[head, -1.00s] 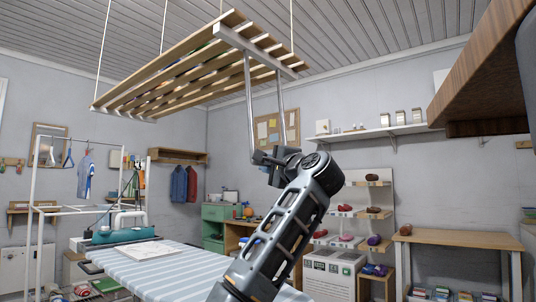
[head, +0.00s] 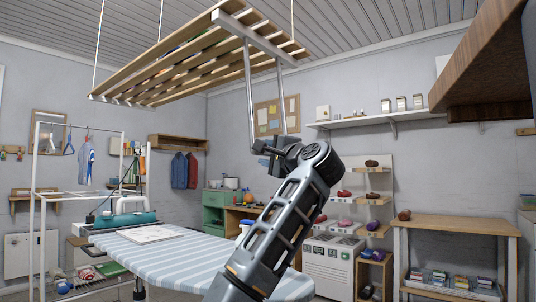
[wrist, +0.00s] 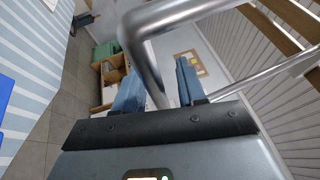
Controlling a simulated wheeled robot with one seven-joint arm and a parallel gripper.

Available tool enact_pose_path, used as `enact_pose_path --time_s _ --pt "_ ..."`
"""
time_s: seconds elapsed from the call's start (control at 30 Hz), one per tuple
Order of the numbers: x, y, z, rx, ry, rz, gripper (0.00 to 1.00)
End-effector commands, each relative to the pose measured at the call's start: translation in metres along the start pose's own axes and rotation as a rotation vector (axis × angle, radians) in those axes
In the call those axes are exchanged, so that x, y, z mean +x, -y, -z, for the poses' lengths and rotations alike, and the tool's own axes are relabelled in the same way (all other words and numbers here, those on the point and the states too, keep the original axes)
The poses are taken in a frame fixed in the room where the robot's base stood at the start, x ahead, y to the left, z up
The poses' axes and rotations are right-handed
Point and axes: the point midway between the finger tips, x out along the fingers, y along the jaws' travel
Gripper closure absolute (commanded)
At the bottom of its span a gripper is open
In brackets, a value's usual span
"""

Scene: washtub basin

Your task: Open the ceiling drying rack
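The ceiling drying rack (head: 190,68), a slatted wooden frame with a white end rail, hangs tilted from cords below the ceiling in the head view. A U-shaped metal handle (head: 248,95) hangs from its near end. My gripper (head: 264,155) is at the handle's lower end, which it partly hides. In the wrist view, the handle (wrist: 149,65) bends close to the camera, and a bar of it runs down between my blue fingers (wrist: 158,88). The fingers are apart, with a gap visible beside the bar. Contact with either finger cannot be made out.
A striped ironing board (head: 175,262) stands below the rack, with a white clothes frame (head: 40,215) to the left. A brown wooden edge (head: 480,85) juts in at upper right. A wall shelf (head: 390,118) and wooden table (head: 455,225) stand to the right.

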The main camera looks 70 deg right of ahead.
Motion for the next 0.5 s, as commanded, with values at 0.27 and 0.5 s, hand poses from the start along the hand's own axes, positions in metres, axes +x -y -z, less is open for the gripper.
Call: enact_pose_path --time_s 0.27,0.5 --pt "-0.016 0.001 0.0 -0.001 -0.002 0.001 0.6" --pt "-0.055 0.001 0.0 -0.002 -0.002 0.001 0.6"
